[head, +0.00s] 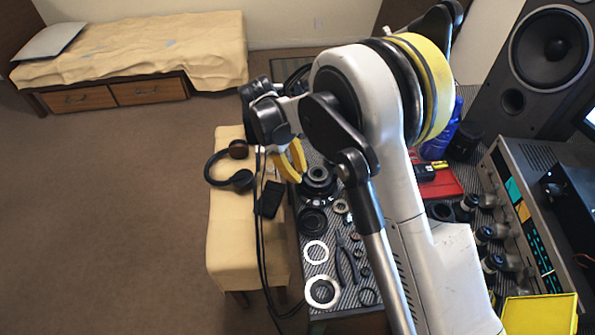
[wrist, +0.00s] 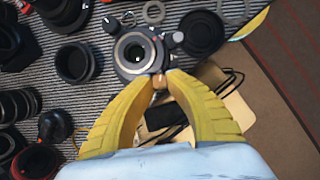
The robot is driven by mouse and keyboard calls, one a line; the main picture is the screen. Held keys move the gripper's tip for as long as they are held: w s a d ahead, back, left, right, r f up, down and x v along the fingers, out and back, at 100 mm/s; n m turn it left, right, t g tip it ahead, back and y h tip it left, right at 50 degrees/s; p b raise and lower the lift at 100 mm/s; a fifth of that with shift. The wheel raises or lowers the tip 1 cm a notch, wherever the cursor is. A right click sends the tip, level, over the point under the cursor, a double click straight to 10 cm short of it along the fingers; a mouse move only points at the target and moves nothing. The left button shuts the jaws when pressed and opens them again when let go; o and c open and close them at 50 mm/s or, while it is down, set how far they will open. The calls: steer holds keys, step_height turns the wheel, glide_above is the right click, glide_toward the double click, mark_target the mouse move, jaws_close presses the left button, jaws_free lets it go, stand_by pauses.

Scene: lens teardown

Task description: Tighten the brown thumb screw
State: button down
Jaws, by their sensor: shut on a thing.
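The brown thumb screw (wrist: 160,82) shows in the wrist view as a small tan piece between my yellow fingertips. My gripper (wrist: 160,76) is shut on it, at the near edge of a dark round lens part (wrist: 120,64). The lens part has a bright ring around its opening and knobs on its sides. In the head view, my gripper (head: 289,162) is at the left edge of the striped table, beside the lens part (head: 319,181). The screw cannot be made out there, and its thread is hidden.
A cream bench (head: 225,220) with headphones (head: 232,165) stands left of the table. Pliers (head: 346,262), white rings (head: 322,291) and several loose lens parts lie on the table. A dark cylinder (wrist: 73,62) stands left of the lens part in the wrist view. A speaker (head: 540,65) stands at right.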

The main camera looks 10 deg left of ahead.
stand_by(0.3)
steer(key=c, duration=1.3)
jaws_free()
steer(key=shift+f, duration=0.1)
steer(key=shift+o, duration=0.2)
steer(key=v, duration=1.2)
steer(key=shift+w, duration=0.1)
